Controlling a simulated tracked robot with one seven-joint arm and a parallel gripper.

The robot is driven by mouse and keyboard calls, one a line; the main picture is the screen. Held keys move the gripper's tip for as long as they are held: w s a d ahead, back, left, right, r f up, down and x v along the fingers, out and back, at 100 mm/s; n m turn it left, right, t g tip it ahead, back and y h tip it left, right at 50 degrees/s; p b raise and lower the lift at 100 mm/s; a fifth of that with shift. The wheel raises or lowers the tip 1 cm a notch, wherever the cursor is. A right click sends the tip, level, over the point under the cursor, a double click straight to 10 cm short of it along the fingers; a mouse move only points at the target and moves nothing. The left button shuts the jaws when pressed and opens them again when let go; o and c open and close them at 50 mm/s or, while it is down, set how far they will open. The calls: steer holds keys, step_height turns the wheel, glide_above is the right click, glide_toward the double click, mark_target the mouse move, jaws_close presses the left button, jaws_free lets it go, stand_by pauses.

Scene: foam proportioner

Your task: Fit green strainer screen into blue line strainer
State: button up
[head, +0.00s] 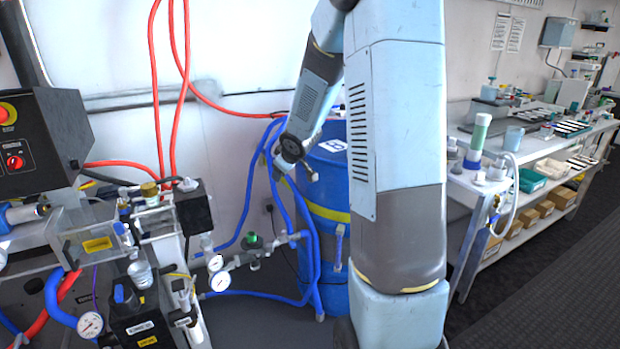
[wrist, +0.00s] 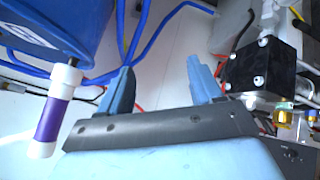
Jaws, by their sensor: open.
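My gripper (wrist: 161,76) is open and empty, its two pale blue fingers spread wide apart with pale wall and blue hose behind them. In the head view the end of my arm (head: 291,150) hangs in front of the blue drum, above a pipe fitting (head: 254,251). A small green piece (head: 252,238) stands upright on that fitting, between blue hoses. I cannot tell whether this is the strainer screen seated in the line strainer. A larger green cylinder (head: 480,131) stands on the bench at right. No green piece shows in the wrist view.
The blue drum (head: 328,265) stands behind my arm. Blue hoses (head: 272,296) and gauges (head: 219,281) lie around the fitting. Machinery (head: 150,310) fills the left. The bench (head: 540,150) at right holds many small parts. A purple and white cylinder (wrist: 52,118) is left of my gripper.

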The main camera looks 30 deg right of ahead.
steer(key=s+a+r+m+h, duration=0.2)
steer(key=s+r, duration=0.6)
steer(key=r, duration=0.1)
steer(key=s+a+r+m+g+y, duration=0.1)
steer(key=s+a+r, duration=0.1)
steer(key=s, duration=0.7)
steer(key=s+a+r+m+g, duration=0.1)
steer(key=s+a+r, duration=0.2)
steer(key=s, duration=0.7)
steer(key=s+a+r+m+g+y, duration=0.1)
steer(key=s+a+r, duration=0.1)
steer(key=s, duration=0.7)
steer(key=shift+s+a+r+m+y, duration=0.15)
steer(key=shift+s+a+m+y, duration=0.2)
steer(key=shift+a, duration=0.2)
